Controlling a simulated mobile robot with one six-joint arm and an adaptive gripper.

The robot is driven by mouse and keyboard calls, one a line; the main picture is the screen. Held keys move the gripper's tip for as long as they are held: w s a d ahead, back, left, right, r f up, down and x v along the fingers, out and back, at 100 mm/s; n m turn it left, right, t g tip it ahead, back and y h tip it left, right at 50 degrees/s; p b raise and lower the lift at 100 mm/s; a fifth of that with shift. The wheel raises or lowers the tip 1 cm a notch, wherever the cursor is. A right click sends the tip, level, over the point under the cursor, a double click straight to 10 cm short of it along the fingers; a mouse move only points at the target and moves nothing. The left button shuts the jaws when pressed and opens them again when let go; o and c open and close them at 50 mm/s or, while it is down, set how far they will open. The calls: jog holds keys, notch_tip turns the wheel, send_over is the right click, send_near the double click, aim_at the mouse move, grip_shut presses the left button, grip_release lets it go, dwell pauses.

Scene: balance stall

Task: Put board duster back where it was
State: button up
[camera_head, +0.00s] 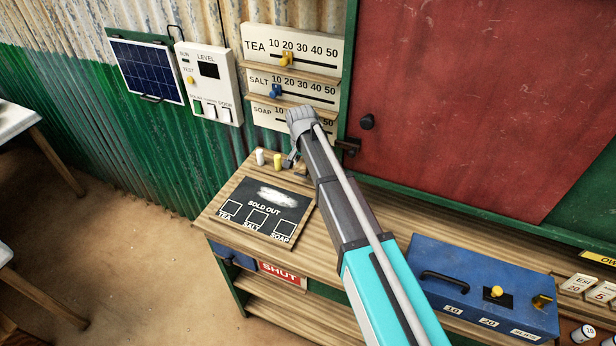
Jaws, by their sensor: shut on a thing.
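My gripper (291,159) hangs below the wrist, just above the back right of the wooden counter, behind the slate. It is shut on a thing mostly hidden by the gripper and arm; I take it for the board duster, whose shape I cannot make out. The black slate (246,212) lies on the counter and reads SOLD OUT, with boxes marked TEA, SALT and SOAP. A white chalky smear (278,197) crosses its upper part. A white chalk (260,157) and a yellow chalk (277,161) stand behind the slate, left of my gripper.
Price sliders (293,50) hang on the wall behind my wrist; the lowest is partly covered. A level panel (208,85) hangs to their left. A red shutter (460,90) stands at the right. A blue box (480,285) sits on the counter right of my arm.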

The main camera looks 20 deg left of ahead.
aim_at(307, 172)
jog(key=shift+w+d+f, duration=0.15)
jog(key=shift+w+f, duration=0.05)
jog(key=shift+f, duration=0.1)
jog(key=shift+f, duration=0.1)
jog(key=shift+w+d+f+b, duration=0.2)
jog(key=shift+w+f+b, duration=0.15)
jog(key=shift+f+b, duration=1.55)
jog(key=shift+b, duration=0.2)
jog(key=o, duration=1)
jog(key=shift+r, duration=0.1)
